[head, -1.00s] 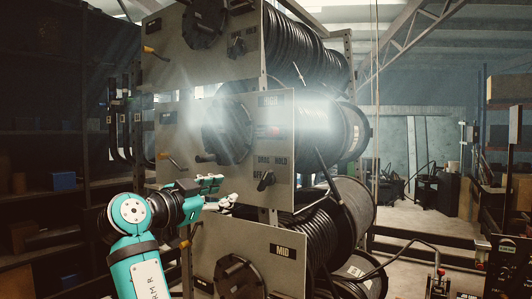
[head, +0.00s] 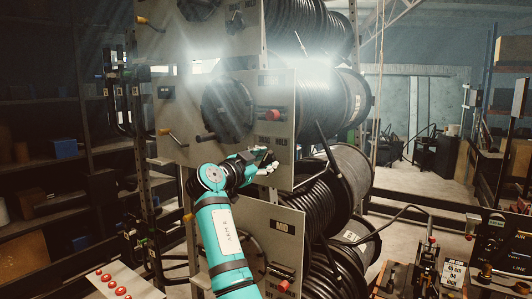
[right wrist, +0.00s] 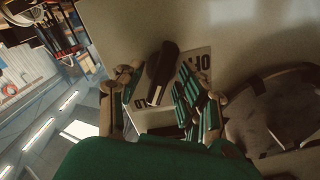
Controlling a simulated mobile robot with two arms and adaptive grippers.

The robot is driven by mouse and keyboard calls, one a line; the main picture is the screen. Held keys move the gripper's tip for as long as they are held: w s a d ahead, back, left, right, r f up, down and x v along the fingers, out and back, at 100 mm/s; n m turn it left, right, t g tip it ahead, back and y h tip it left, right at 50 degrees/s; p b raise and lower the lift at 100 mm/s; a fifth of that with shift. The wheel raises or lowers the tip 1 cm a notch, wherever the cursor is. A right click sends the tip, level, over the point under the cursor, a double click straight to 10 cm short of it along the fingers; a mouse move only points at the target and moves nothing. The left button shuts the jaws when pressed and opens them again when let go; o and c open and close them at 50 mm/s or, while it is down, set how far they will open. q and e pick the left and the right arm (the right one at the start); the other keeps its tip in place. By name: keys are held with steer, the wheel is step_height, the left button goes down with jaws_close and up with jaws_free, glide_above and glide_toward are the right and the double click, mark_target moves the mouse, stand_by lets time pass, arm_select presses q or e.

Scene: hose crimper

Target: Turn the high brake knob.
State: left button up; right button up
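The high brake knob (right wrist: 163,70) is a black bar-shaped knob on the pale panel in the right wrist view. Parts of the OFF and HOLD lettering show beside it. My right gripper (right wrist: 160,95) is open, with its fingers on either side of the knob; I cannot tell whether either touches it. In the head view, the right gripper (head: 267,163) is at the lower right of the high reel panel (head: 180,108), just below the brake lettering. It hides the knob there. My left gripper is not in view.
A round black hub (head: 228,108) and a crank handle (head: 205,137) stick out on the same panel. A red knob (head: 273,114) is above the brake lettering. The mid panel (head: 262,218) is below my right gripper, and black hose reels (head: 332,100) are behind.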

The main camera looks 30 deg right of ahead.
steer(key=shift+w+d, duration=0.15)
steer(key=shift+d, duration=0.3)
steer(key=shift+a, duration=0.1)
steer(key=shift+c, duration=0.3)
jaws_close()
